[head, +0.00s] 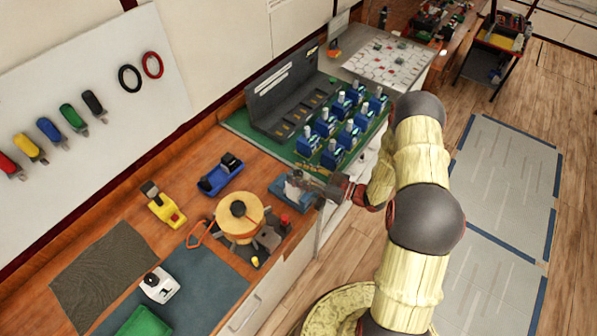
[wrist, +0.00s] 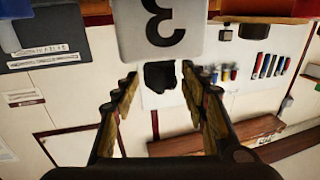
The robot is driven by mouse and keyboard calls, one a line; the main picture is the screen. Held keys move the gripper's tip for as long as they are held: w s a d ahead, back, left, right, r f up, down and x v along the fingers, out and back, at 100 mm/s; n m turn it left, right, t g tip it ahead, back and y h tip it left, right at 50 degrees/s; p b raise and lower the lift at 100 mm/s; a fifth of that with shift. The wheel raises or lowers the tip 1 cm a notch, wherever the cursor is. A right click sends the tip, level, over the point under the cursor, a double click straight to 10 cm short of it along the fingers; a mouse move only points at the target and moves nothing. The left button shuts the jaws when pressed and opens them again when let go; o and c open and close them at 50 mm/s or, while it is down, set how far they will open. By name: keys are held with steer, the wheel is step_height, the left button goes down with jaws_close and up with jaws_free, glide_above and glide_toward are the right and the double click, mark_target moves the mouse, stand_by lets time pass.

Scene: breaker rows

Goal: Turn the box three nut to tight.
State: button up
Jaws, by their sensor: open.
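A pale grey plate marked with an upside-down 3 (wrist: 163,28) fills the top middle of the wrist view. A dark, blunt shape (wrist: 159,77) shows just below it, between my fingers; I cannot tell whether it is the nut. My gripper (wrist: 158,92) is open, with one finger on each side of that shape, and I see no clear contact. In the head view my gripper (head: 301,182) is at a blue box (head: 290,199) at the bench's right edge. The gripper partly covers the box, and its nut cannot be made out there.
Rows of blue units (head: 333,154) stand on a green board behind my gripper. A grey-blue mat (head: 190,285) covers the near bench. Floor is open at right.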

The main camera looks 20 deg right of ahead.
steer(key=shift+a, duration=0.1)
steer(key=shift+c, duration=1)
jaws_close()
